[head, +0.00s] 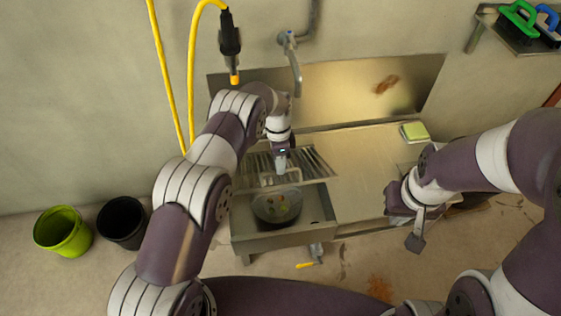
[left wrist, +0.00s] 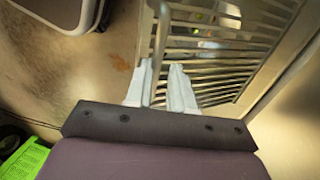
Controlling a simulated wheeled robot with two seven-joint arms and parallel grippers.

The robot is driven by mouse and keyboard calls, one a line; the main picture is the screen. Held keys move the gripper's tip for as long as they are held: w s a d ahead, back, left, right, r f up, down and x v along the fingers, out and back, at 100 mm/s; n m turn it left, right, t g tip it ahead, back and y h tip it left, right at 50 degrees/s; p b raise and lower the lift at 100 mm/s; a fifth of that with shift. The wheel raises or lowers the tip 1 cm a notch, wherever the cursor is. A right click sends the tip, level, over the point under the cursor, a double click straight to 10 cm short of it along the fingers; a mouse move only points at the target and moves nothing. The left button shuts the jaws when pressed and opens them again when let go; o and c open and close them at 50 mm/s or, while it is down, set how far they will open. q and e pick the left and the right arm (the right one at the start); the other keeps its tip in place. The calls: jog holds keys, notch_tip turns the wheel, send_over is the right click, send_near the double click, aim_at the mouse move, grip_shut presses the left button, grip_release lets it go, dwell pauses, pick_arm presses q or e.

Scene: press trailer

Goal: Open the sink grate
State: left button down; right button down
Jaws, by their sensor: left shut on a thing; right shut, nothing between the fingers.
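The sink grate (head: 307,163), a rack of metal bars, lies over the back part of the sink basin (head: 318,208) and looks tilted up. The front of the basin is uncovered, and a round bowl-like thing with coloured bits (head: 278,208) shows inside. My left gripper (head: 281,163) is over the grate, shut on its bar-like handle. In the left wrist view, the handle bar (left wrist: 158,38) runs between the pale fingers (left wrist: 160,88), with the grate slats (left wrist: 225,45) behind. My right gripper (head: 397,198) is shut and empty at the counter's right front, away from the grate; its fingertips are hard to make out.
A metal counter (head: 365,160) with a yellow-green sponge (head: 414,132) adjoins the basin on the right. A faucet (head: 294,65) hangs above the back. A yellow hose (head: 193,70) runs down the wall. Green (head: 62,231) and black (head: 122,222) buckets stand at left.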

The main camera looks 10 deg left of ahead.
pick_arm(q)
jog(key=shift+w+a+f, duration=0.15)
jog(key=shift+w+a, duration=0.1)
jog(key=shift+w, duration=0.2)
pick_arm(e)
jog(key=shift+f, duration=0.15)
pick_arm(q)
jog(key=c, duration=1.2)
grip_release()
jog(key=shift+w+f, duration=0.1)
jog(key=shift+f, duration=0.05)
jog(key=shift+o, duration=0.2)
jog(key=shift+w+a+f, duration=0.1)
jog(key=shift+w+f, duration=0.1)
jog(key=shift+s+r, duration=0.15)
jog(key=shift+r, duration=0.05)
pick_arm(e)
jog(key=shift+w+a, duration=0.1)
jog(key=shift+w, duration=0.2)
